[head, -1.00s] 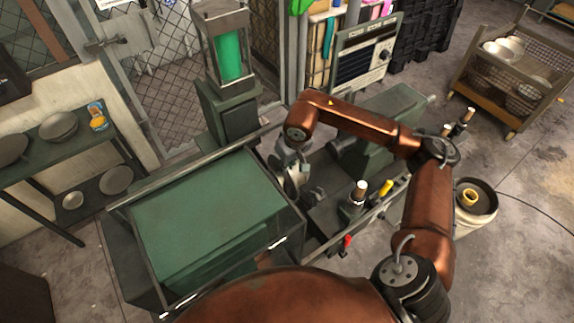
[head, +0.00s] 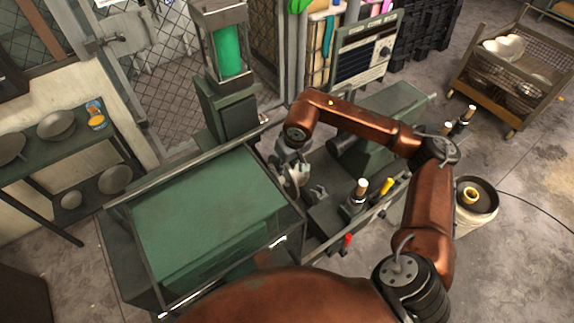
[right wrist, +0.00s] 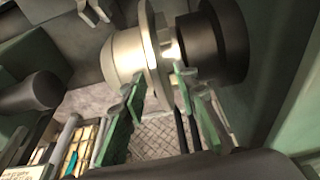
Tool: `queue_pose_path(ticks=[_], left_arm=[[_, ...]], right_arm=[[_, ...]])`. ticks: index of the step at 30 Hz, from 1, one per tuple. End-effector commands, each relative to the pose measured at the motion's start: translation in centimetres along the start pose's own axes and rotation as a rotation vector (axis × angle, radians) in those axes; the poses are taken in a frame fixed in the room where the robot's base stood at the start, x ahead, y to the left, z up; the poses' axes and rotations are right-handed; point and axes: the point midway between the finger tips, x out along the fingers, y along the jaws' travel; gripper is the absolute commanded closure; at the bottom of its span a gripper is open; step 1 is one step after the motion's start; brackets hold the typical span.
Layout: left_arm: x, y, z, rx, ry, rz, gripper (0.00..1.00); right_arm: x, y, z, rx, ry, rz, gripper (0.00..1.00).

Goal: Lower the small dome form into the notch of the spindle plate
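The small dome form (right wrist: 128,52) is a pale metal piece with a round flange, in the upper middle of the right wrist view. In the head view it is a small light patch (head: 297,175) at my right gripper. My right gripper (right wrist: 157,85) has one green-padded finger on each side of the flange and appears shut on it. A dark round part (right wrist: 222,42), apparently the spindle plate, is just right of the form, close to its short neck. The notch cannot be made out, nor whether form and plate touch. My left gripper is out of view.
A large green-topped cabinet (head: 210,205) stands left of the gripper. A wooden-handled post (head: 359,190) and a yellow handle (head: 384,187) rise right of it on the machine. A green-filled lamp-like column (head: 229,55) stands behind. A bowl cart (head: 510,75) is far right.

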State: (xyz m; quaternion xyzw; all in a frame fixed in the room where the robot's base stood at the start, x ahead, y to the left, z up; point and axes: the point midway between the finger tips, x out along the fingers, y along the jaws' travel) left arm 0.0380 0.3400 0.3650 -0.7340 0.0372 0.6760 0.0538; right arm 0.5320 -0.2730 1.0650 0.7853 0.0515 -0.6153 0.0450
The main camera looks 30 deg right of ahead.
Motion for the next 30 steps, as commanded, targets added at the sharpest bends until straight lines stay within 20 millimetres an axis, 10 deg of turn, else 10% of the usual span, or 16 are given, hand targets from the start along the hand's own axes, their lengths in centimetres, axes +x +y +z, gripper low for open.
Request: queue_pose_path(ticks=[11, 30], left_arm=[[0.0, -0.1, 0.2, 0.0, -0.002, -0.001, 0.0], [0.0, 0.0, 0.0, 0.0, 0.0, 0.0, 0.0]], right_arm=[[-0.8, 0.1, 0.0, 0.0, 0.0, 0.001, 0.72], [-11.5, 0.1, 0.0, 0.001, 0.0, 0.001, 0.72]])
